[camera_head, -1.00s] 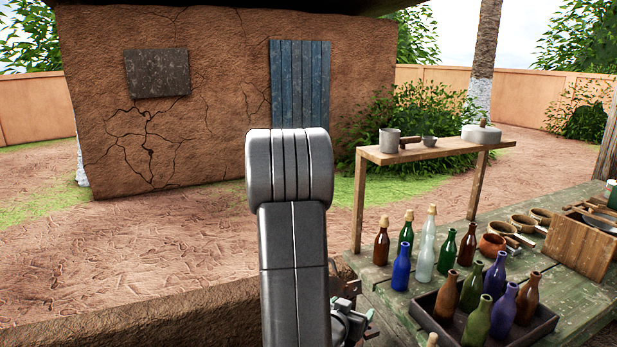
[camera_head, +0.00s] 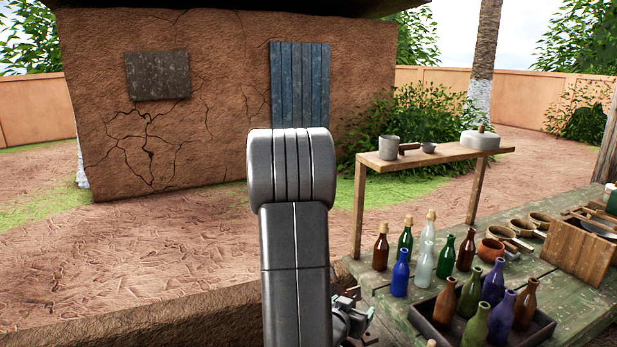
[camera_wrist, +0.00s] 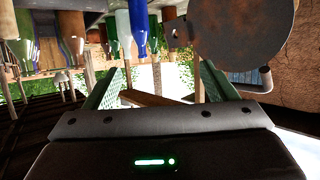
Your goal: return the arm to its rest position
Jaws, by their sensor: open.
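My arm (camera_head: 295,250) stands upright in the middle of the head view, its rounded grey joint in front of the mud wall. My gripper (camera_head: 350,318) shows low behind the arm's right side, beside the table's left edge; the arm hides part of it. In the wrist view, which is upside down, my gripper (camera_wrist: 160,75) has its two greenish fingers spread wide apart. Nothing shows held between them.
The green wooden table (camera_head: 575,290) at right carries several bottles, a dark bottle tray (camera_head: 418,322) and a wooden box (camera_head: 578,250). A raised shelf (camera_head: 440,158) holds metal pots. Open ground (camera_head: 150,265) lies left. A brown round plate-like thing (camera_wrist: 240,40) looms close in the wrist view.

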